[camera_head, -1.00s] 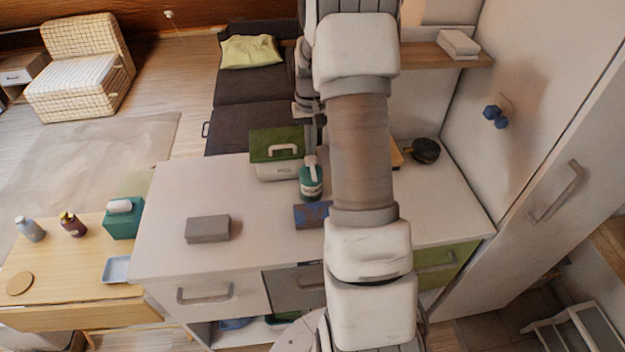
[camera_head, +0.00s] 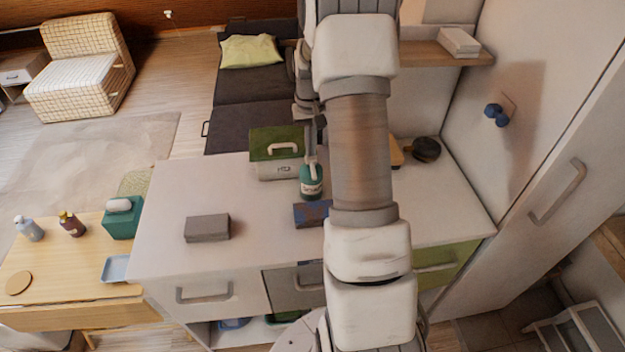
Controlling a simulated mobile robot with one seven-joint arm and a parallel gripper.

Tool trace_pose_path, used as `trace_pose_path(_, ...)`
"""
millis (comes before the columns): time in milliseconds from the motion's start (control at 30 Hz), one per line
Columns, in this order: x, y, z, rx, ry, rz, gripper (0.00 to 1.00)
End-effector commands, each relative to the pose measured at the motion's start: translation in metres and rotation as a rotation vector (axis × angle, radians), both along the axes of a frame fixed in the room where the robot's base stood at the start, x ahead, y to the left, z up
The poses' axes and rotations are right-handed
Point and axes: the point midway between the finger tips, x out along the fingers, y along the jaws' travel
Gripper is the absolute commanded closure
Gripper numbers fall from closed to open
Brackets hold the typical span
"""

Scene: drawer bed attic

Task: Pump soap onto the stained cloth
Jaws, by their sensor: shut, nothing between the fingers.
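A green soap bottle (camera_head: 312,183) with a white pump top stands upright on the white counter, just left of my arm. My gripper (camera_head: 312,143) is shut and points down directly above the pump; I cannot tell whether it touches the pump. A folded cloth (camera_head: 308,214) with blue and reddish-brown patches, likely the stained cloth, lies just in front of the bottle. My arm hides its right part.
A green-and-white box (camera_head: 275,168) with a handle stands behind the bottle, to the left. A grey block (camera_head: 207,228) lies on the counter (camera_head: 165,205). A dark pan (camera_head: 426,149) is at the right. The wooden table (camera_head: 60,262) holds other bottles.

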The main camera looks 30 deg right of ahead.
Motion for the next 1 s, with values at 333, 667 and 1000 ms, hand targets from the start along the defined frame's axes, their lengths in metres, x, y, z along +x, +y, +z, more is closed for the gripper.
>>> trace_pose_path(333, 0.0, 0.0, -0.014, 0.0, 0.001, 0.0, 1.0)
trace_pose_path(667, 0.0, 0.0, -0.019, 0.001, 0.002, 0.0, 1.0)
trace_pose_path(1000, 0.0, 0.0, -0.008, 0.0, 0.001, 0.0, 1.0)
